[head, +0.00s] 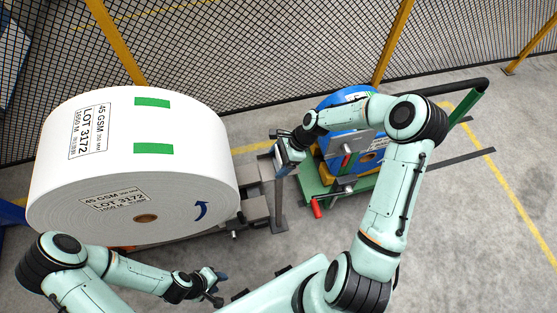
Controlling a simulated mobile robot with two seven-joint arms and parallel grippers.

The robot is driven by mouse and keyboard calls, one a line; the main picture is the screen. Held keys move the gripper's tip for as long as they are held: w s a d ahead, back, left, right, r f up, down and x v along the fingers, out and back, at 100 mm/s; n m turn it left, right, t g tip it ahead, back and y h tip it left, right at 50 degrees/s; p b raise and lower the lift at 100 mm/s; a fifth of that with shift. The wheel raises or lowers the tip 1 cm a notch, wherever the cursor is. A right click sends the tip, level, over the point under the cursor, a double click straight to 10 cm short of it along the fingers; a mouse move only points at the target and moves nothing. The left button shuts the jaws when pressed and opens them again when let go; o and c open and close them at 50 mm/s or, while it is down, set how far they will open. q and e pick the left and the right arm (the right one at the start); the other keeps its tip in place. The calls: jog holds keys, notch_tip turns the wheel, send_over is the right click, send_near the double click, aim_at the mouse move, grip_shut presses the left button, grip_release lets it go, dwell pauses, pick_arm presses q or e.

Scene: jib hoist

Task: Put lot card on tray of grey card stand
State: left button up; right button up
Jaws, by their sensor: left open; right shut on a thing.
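My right gripper (284,152) is above the grey post of the card stand (279,208), between the big white roll and the blue machine. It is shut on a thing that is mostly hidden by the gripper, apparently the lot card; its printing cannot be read. The stand's tray is hidden behind the gripper and cannot be made out, so I cannot tell whether the card touches it. My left gripper (214,284) is open and empty, low in front of the white roll.
The big white roll (135,170), marked LOT 3172, fills the left on a grey hoist frame (257,208). A blue reel (345,103) sits on a green stand (345,185) with a red handle (316,208). Mesh fence runs behind.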

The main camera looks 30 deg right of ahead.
jog(key=o, duration=0.9)
jog(key=v, duration=1.2)
jog(key=shift+r+p, duration=0.1)
jog(key=shift+p, duration=0.2)
